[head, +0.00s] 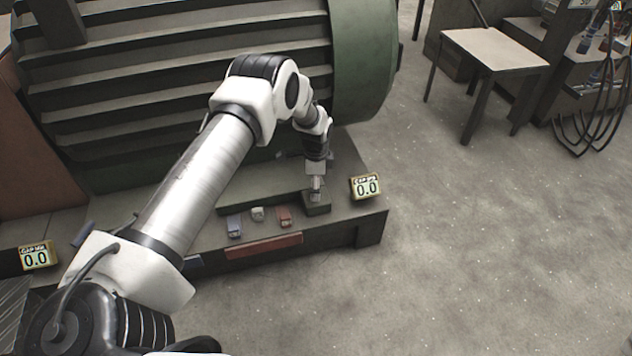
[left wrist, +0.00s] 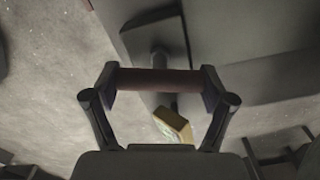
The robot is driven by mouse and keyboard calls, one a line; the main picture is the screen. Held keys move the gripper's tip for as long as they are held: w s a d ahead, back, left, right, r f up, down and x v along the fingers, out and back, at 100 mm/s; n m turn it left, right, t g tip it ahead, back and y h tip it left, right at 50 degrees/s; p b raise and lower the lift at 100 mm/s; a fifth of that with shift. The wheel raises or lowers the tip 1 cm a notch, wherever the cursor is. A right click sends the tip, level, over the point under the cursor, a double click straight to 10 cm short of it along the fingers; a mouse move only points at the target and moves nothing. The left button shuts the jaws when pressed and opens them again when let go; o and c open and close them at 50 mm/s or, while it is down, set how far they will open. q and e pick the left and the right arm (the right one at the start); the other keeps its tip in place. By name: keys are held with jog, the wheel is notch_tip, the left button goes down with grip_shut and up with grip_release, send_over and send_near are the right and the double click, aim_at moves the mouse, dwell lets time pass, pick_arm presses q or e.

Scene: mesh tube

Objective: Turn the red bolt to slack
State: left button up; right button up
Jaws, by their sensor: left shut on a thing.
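My left arm reaches over from the left, and its gripper (head: 316,187) points down at a dark block (head: 316,206) on the machine's base. In the left wrist view the gripper (left wrist: 159,82) is shut on a dark red bar-like piece (left wrist: 158,79), which spans the gap between the fingertips. This piece looks like the red bolt's head, but its lower part is hidden. A dark round post (left wrist: 159,57) shows just beyond it. In the head view the gripper hides the held piece. My right gripper is not in view.
A large green finned machine (head: 362,60) stands behind. Small blue (head: 234,226), whitish (head: 258,214) and red (head: 284,216) pieces lie left of the gripper.

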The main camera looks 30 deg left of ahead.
pick_arm(q)
jog(key=n+p, duration=0.1)
jog(key=n, duration=0.2)
jog(key=shift+n, duration=0.3)
jog(key=n+p, duration=0.2)
jog(key=n, duration=0.2)
jog(key=shift+n, duration=0.3)
jog(key=n+p, duration=0.1)
jog(key=n, duration=0.8)
jog(key=shift+p, duration=0.35)
jog(key=o, duration=1)
jog(key=shift+f, duration=0.1)
